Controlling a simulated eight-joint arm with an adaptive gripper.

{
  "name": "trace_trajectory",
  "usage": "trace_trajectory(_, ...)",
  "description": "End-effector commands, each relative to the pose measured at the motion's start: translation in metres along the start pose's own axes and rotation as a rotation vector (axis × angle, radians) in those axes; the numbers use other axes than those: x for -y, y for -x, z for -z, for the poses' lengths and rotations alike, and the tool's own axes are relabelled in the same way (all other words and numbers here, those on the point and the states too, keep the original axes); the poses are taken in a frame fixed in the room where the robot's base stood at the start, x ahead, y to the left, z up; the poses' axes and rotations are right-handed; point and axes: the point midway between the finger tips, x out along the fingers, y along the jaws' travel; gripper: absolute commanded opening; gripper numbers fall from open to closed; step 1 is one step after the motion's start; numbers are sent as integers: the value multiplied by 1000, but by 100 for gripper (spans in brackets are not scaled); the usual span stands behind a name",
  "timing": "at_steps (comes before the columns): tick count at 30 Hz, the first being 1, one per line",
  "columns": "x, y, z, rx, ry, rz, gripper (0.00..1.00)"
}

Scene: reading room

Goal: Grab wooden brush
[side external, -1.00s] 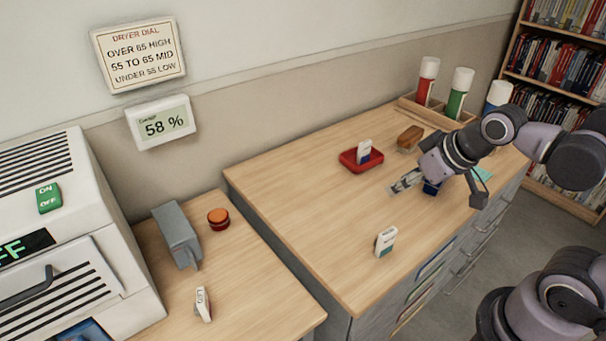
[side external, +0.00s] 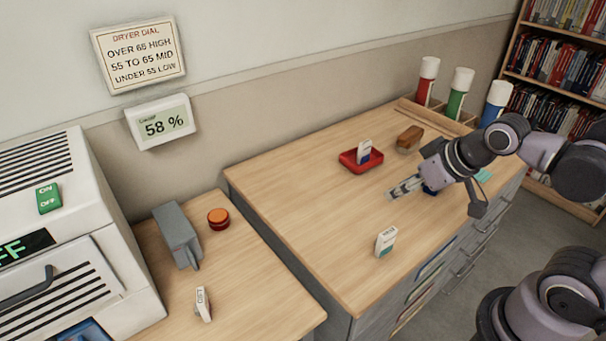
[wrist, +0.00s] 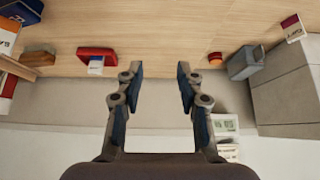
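The wooden brush (side external: 410,138) is a small brown block-shaped thing near the back of the wooden counter, just right of the red tray in the side view. A brown block that looks like it shows at the left of the wrist view (wrist: 38,57). My gripper (side external: 392,193) is over the counter, in front of the brush and apart from it. In the wrist view, the two fingers of my gripper (wrist: 160,70) are spread wide with nothing between them. The brush's bristles cannot be made out.
The red tray (side external: 348,161) holds a small white and blue box. Red, green and blue bottles with white caps stand in a wooden rack (side external: 432,115) behind the brush. A white box (side external: 385,242) stands near the counter's front. The counter's left part is clear.

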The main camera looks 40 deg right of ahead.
Motion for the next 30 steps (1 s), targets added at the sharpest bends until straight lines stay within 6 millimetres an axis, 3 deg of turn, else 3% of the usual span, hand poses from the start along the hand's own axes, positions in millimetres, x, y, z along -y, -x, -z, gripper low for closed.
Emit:
trace_trajectory(5, 0, 0, 0, 0, 0, 0, 37)
trace_trajectory(9, 0, 0, 0, 0, 0, 0, 74)
trace_trajectory(21, -3, 0, 5, 4, 24, -8, 75)
trace_trajectory(26, -20, -1, 32, 30, 161, -50, 75)
trace_trajectory(30, -45, -7, 67, 79, 352, -98, 75)
